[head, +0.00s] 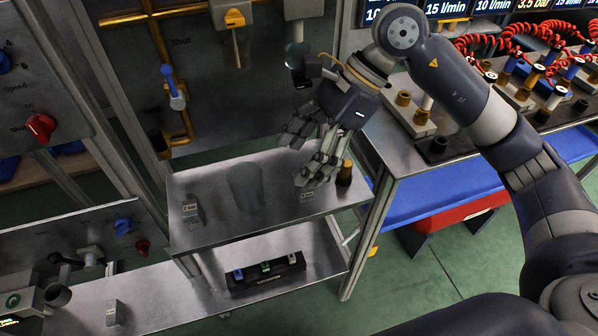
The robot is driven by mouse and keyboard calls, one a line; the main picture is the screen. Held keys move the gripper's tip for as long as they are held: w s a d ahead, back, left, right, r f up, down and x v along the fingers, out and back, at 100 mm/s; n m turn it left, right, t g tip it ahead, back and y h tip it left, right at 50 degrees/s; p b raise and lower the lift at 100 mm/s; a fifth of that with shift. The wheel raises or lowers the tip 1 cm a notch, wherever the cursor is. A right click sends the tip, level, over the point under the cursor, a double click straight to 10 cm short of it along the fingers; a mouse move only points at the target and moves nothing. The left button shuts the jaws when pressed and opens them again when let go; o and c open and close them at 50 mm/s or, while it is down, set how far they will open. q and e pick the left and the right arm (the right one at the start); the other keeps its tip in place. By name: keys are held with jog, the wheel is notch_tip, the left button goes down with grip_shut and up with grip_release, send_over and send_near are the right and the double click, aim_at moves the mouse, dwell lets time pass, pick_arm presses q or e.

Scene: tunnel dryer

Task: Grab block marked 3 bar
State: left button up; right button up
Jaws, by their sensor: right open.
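My right gripper (303,163) is open above the right part of a small metal table (225,232), its fingers pointing down. A small grey block (307,196) with a label lies on the table just below the fingertips; its number is too small to read surely, and the fingers partly cover its surroundings. Another small grey block (191,211) stands at the table's left side, with a label that looks like 2 bar. A third small light block (114,312) stands on the lower shelf at the left, its marking unreadable. My left gripper is not in view.
A translucent grey cylinder (245,187) stands mid-table. A dark brown cylinder (345,173) stands right of the fingers. A black holder (266,276) with coloured pieces sits on the lower shelf (185,300). A bench (425,153) with fittings and red coiled hoses is at right.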

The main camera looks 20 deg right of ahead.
jog(key=d+f+h, duration=0.1)
jog(key=w+d+f, duration=0.1)
jog(key=f, duration=0.1)
jog(key=d+f+h, duration=0.1)
jog(key=shift+w+d+f+h+p, duration=0.15)
jog(key=shift+w+f+h+p, duration=0.15)
jog(key=shift+f, duration=0.1)
jog(key=shift+a+f+p, duration=0.3)
jog(key=shift+a+f, duration=0.05)
jog(key=shift+f, duration=0.2)
jog(key=x, duration=0.3)
jog(key=p+x, duration=0.1)
jog(key=shift+w+a+f, duration=0.1)
jog(key=shift+w+f, duration=0.05)
jog(key=shift+w, duration=0.2)
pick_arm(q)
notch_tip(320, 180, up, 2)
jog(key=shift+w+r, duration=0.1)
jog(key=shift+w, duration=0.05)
pick_arm(e)
jog(key=shift+c, duration=0.3)
grip_shut()
jog(key=shift+w, duration=0.1)
